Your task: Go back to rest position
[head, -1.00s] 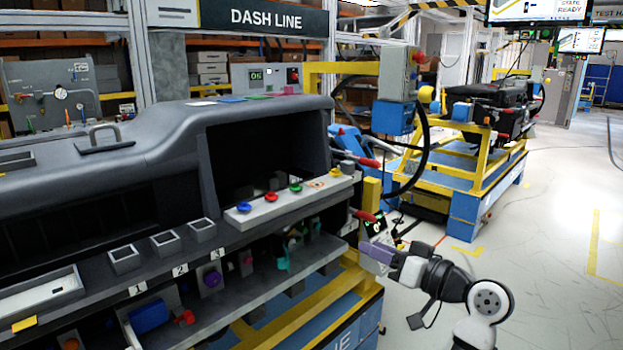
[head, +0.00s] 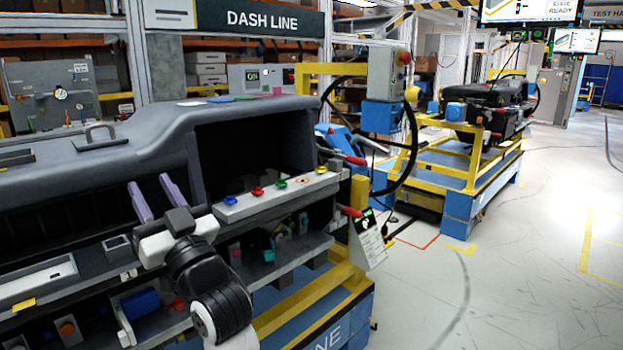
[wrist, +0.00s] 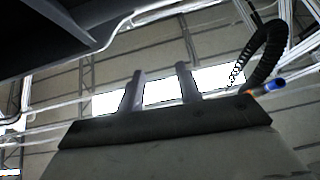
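My gripper (head: 156,200) is in front of the grey dashboard module (head: 110,150), with its two purple fingers pointing up and apart. Nothing is between the fingers. In the wrist view my gripper (wrist: 159,88) points up toward the ceiling, with bright lights and open space behind the fingertips. My gripper and forearm hide part of the numbered ledge and the shelf below it.
A white strip with coloured knobs (head: 276,195) sits right of my gripper. Below, a shelf (head: 290,255) holds several small parts. A yellow and blue cart (head: 450,175) stands at the back right. The floor (head: 500,290) at right is clear. A coiled black hose (wrist: 262,50) hangs overhead.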

